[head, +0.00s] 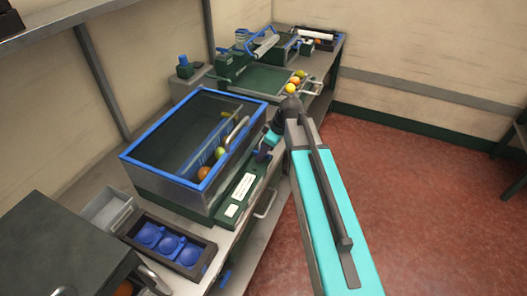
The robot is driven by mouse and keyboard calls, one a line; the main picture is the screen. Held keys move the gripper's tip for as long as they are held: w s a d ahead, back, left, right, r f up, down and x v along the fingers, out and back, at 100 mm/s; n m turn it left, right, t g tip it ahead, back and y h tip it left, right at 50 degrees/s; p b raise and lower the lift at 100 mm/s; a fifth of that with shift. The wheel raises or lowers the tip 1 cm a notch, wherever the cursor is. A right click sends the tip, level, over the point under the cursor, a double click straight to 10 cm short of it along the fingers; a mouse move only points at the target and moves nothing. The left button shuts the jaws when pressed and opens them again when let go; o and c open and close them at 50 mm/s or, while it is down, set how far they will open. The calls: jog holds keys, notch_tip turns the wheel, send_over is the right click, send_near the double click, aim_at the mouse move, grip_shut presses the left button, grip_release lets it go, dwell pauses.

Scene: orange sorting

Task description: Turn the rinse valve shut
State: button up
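I cannot pick out the rinse valve with certainty in the head view. A glass-topped box with a blue frame (129,158) stands on the bench, with oranges and a green fruit inside. A dark green panel with white labels (240,188) runs along its front right side. My gripper (262,155) is at the right front edge of this box, close above the panel. It is small and partly hidden by my arm, so its fingers cannot be made out. A small blue part (225,279) shows below the bench's front edge.
A dark tray with blue cups (206,257) and a grey bin (107,208) stand at the near left, beside a dark green cabinet (50,240). A green tray (262,78) with several fruits lies farther back. The red floor (430,190) at right is clear.

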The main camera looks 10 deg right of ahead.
jog(key=shift+c, duration=0.4)
grip_shut()
jog(key=shift+f+m+b, duration=0.1)
jog(key=shift+m+b, duration=0.3)
jog(key=shift+m, duration=0.1)
jog(key=shift+s+a+m+t+h+b, duration=0.15)
jog(key=shift+m+t+h+b, duration=0.3)
jog(key=shift+m, duration=0.75)
jog(key=shift+a+m+t+h+b, duration=0.1)
jog(key=shift+m+t+h+b, duration=0.45)
jog(key=shift+m, duration=1.35)
jog(key=shift+o, duration=0.4)
grip_release()
